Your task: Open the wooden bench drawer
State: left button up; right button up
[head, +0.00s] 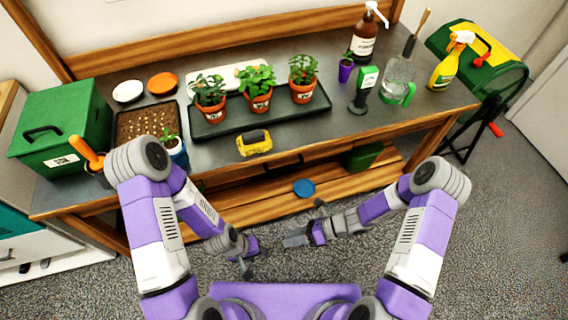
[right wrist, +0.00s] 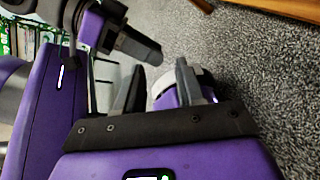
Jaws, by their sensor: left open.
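The wooden bench (head: 350,140) stands in front of me in the head view, with a dark grey top and a wooden front edge. My right gripper (head: 303,224) is open, just right of the left one, also apart from the bench. In the right wrist view, the right gripper's fingers (right wrist: 160,88) are spread, with purple and white parts of mine showing between them.
On the bench are a green box (head: 62,128), a seed tray (head: 148,122), potted plants on a dark tray (head: 205,130), a yellow device (head: 254,143) and bottles. A blue disc (head: 304,187) lies on the lower shelf. Carpet (head: 500,220) at right is clear.

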jog(key=w+d+r+m+t+y+p, duration=0.1)
jog(key=w+d+r+m+t+y, duration=0.1)
jog(key=w+r+m+t, duration=0.45)
jog(key=w+d+r+m+t+y+p, duration=0.15)
jog(key=w+r+m+t, duration=0.25)
jog(key=w+m, duration=0.4)
pick_arm(q)
jog(key=shift+r+b, duration=0.75)
jog(key=shift+b, duration=0.15)
pick_arm(e)
jog(key=x, duration=0.7)
jog(key=shift+w+n+y, duration=0.25)
jog(key=shift+n+y, duration=0.1)
jog(key=shift+n, duration=0.1)
jog(key=shift+c, duration=0.5)
grip_shut()
